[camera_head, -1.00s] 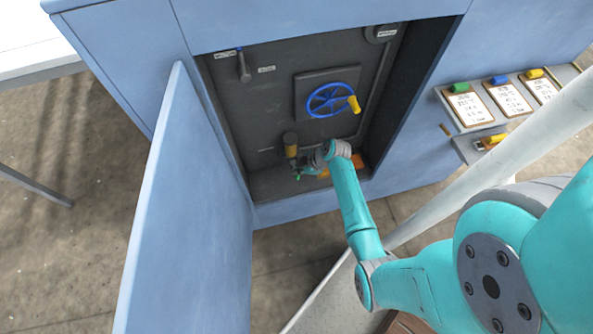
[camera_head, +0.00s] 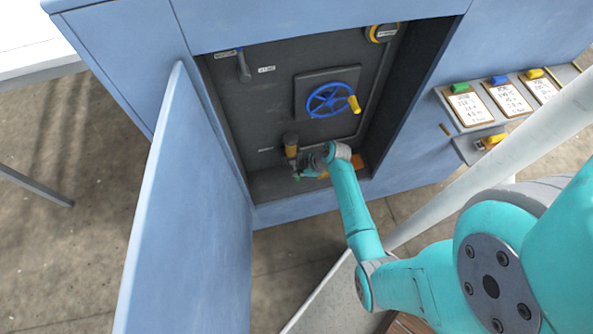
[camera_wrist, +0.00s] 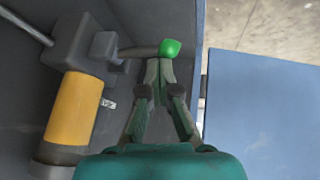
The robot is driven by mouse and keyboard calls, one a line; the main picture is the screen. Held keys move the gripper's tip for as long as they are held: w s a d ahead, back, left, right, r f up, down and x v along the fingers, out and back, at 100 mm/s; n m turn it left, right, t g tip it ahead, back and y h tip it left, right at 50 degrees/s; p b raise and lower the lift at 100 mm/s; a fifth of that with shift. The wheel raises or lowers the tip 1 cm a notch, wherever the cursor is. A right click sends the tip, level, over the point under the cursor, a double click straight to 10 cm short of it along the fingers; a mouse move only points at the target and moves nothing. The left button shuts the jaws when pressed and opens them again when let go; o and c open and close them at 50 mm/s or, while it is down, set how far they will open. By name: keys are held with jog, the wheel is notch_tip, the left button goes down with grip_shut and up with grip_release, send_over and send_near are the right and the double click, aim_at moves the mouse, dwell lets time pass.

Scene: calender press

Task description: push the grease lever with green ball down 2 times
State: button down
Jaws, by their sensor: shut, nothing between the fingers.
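The grease lever is a short dark arm (camera_wrist: 140,51) that ends in a green ball (camera_wrist: 170,47) in the wrist view. It comes from a grey pump head beside a yellow-orange cylinder (camera_wrist: 74,108). My gripper (camera_wrist: 158,68) is shut and empty. Its fingertips lie right at the ball end of the lever; I cannot tell whether they touch.
A blue handwheel (camera_head: 329,100) with a yellow grip is above my wrist. A grey handle (camera_head: 244,68) is at the upper left. The open blue door (camera_head: 190,220) stands left of the opening. An orange item (camera_head: 357,161) lies right of my wrist.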

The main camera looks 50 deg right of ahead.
dwell(0.5)
jog(key=shift+w+d+r, duration=0.15)
jog(key=shift+w+r, duration=0.05)
jog(key=shift+r, duration=0.5)
jog(key=shift+w+d+r, duration=0.1)
jog(key=shift+w+r, duration=0.15)
jog(key=shift+r, duration=0.4)
jog(key=shift+w+d+r, duration=0.15)
jog(key=shift+w+r, duration=0.05)
jog(key=shift+r, duration=0.5)
jog(key=r, duration=0.1)
jog(key=w+r, duration=0.1)
jog(key=r, duration=0.1)
jog(key=d+r, duration=0.1)
jog(key=shift+w+r, duration=0.25)
jog(key=shift+r, duration=0.1)
